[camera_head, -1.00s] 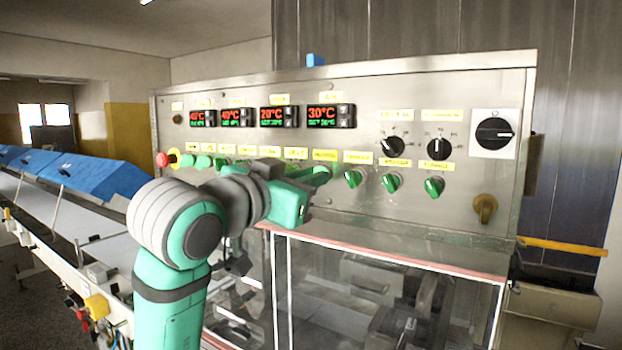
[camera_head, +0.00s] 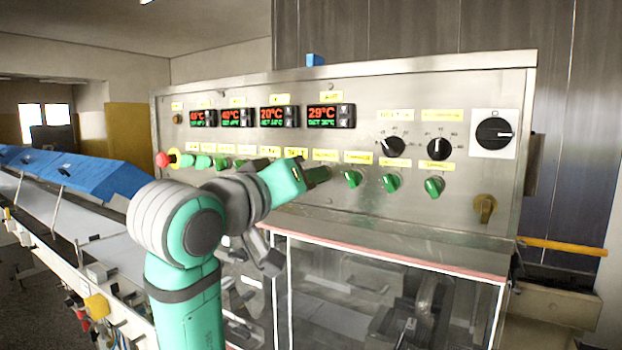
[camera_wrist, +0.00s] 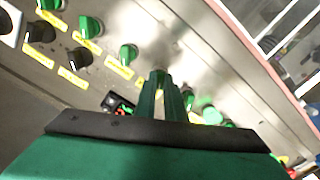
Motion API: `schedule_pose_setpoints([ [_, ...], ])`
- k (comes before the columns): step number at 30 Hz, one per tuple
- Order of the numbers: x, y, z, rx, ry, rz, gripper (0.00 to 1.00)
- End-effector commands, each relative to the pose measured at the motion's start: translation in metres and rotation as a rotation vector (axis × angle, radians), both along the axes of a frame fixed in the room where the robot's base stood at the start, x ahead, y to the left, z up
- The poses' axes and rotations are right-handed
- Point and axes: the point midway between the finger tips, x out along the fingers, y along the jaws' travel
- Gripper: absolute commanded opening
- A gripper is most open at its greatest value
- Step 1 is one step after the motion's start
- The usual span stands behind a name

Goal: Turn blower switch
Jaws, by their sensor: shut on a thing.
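A row of green rotary switches runs along the lower part of the steel control panel (camera_head: 250,200), under yellow labels too small to read. I cannot tell by label which one is the blower switch. My gripper (camera_head: 322,175) reaches the panel at one switch in the middle of the row. In the wrist view my gripper's two green fingers (camera_wrist: 167,92) are shut on a green switch (camera_wrist: 158,76), whose top shows just past the fingertips. The fingers hide most of it, so its exact angle cannot be told.
Neighbouring green switches stand close by, one to the right (camera_head: 352,179) in the head view. Black dials (camera_head: 439,149), a big black rotary switch (camera_head: 494,133) and a red button (camera_head: 163,160) are on the same panel. A clear-sided enclosure (camera_head: 380,295) lies below.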

Motion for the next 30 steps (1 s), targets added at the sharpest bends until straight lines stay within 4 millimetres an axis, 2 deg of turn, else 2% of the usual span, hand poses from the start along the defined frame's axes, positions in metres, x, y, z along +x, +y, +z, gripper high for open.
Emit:
schedule_pose_setpoints([
  [16, -0.0002, -0.0004, -0.0015, -0.019, 0.018, -0.001, 0.00],
  [17, -0.0002, -0.0004, -0.0015, -0.019, 0.018, -0.001, 0.14],
  [18, -0.0002, -0.0004, -0.0014, -0.019, 0.018, -0.002, 0.24],
  [19, -0.0001, -0.0004, -0.0013, -0.019, 0.018, -0.002, 0.28],
  [30, -0.0034, 0.0027, -0.0001, -0.020, 0.015, 0.000, 0.28],
])
